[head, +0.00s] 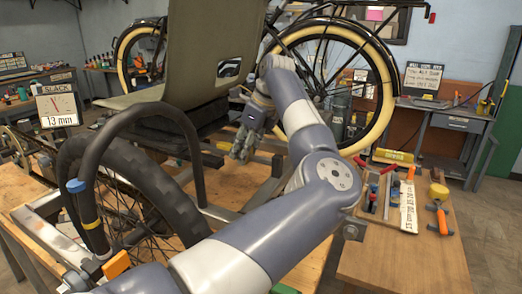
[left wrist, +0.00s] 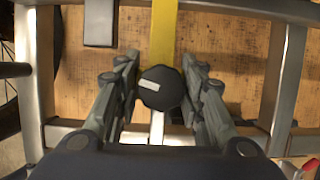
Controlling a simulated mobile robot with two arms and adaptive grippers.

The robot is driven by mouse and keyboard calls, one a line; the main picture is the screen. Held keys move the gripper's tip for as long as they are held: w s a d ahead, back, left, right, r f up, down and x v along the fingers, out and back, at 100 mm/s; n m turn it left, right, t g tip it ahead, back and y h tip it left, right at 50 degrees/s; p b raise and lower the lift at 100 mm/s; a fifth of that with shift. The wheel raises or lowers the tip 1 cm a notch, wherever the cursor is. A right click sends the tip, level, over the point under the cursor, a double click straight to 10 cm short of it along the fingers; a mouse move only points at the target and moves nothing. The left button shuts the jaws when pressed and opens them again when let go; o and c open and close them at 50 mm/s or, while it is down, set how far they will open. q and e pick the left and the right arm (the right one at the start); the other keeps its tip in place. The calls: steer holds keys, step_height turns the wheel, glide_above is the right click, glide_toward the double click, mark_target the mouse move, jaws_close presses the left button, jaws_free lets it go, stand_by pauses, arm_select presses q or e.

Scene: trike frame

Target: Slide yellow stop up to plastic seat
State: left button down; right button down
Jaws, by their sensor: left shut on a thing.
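The olive plastic seat (head: 205,65) stands on the trike frame at the upper middle of the head view. My left gripper (head: 240,155) points down just right of and below the seat. In the left wrist view my left gripper (left wrist: 159,75) is shut on a black knob (left wrist: 160,90) with a white mark. The yellow stop shows as a flat yellow strip (left wrist: 163,30) running from the knob to the top edge of that view. In the head view the knob is hidden by the gripper. My right gripper is out of view.
A display (head: 57,106) at the left reads slack 13 mm. Silver frame tubes (left wrist: 283,75) lie around the strip, over a wooden bench. A black wheel (head: 135,205) stands in front. Tools and a tray (head: 400,218) lie on the right of the bench.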

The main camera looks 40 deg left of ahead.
mark_target(224, 143)
arm_select(q)
steer(key=a, duration=0.2)
steer(key=s+a, duration=0.1)
steer(key=a, duration=0.1)
steer(key=s+a, duration=0.1)
steer(key=a, duration=0.1)
steer(key=shift+p, duration=0.3)
steer(key=shift+a, duration=0.3)
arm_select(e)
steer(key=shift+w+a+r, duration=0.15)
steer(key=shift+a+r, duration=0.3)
arm_select(q)
steer(key=c, duration=1)
jaws_free()
steer(key=shift+c, duration=0.2)
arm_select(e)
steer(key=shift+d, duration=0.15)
